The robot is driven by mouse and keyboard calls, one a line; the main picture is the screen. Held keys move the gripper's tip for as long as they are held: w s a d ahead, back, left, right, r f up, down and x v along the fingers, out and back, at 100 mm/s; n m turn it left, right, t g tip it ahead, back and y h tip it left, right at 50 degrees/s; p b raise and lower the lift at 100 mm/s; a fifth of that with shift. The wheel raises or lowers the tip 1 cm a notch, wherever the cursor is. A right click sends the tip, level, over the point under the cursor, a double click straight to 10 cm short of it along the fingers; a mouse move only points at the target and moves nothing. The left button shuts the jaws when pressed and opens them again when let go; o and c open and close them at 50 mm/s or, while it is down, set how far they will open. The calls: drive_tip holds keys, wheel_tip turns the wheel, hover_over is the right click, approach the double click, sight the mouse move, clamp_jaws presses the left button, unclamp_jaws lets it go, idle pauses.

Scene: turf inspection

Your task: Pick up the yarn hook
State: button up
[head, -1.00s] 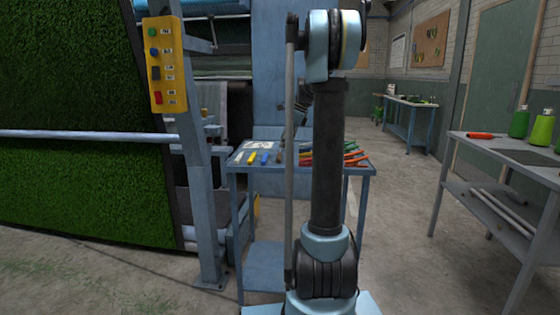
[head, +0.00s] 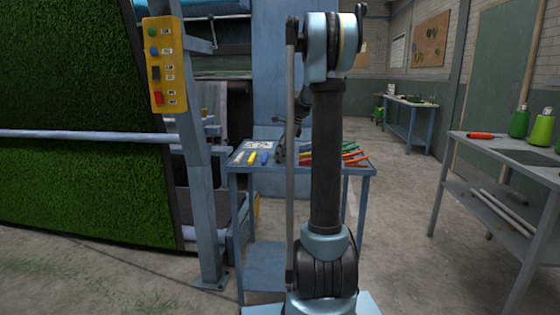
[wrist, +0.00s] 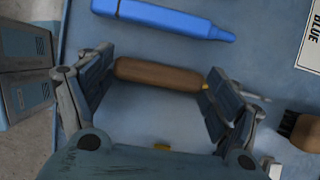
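The yarn hook shows in the wrist view as a brown wooden handle (wrist: 160,74) with a thin metal shaft at its right end, partly hidden by the right finger. It lies lengthwise across the gap between my fingers on the blue tabletop. My gripper (wrist: 158,92) is open, with one finger near each end of the handle. Whether the fingers touch it, I cannot tell. In the head view my gripper (head: 281,153) is low over the tool table (head: 300,170), partly hidden behind my arm. The hook cannot be made out there.
A blue marker (wrist: 165,18) lies beyond the handle, and a dark-bristled brush (wrist: 302,130) lies to the right. A white card marked BLUE (wrist: 310,40) is at upper right. Colored tools (head: 350,155) crowd the table's right side. A blue post (head: 200,190) stands left.

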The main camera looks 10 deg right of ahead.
drive_tip(key=shift+r, duration=0.1)
drive_tip(key=shift+c, duration=0.5)
wheel_tip(320, 180, up, 9)
drive_tip(key=shift+f, duration=4.55)
drive_tip(key=o, duration=1.1)
drive_tip(key=v, duration=1.2)
drive_tip(key=shift+s+d, duration=0.1)
drive_tip(key=shift+d, duration=0.05)
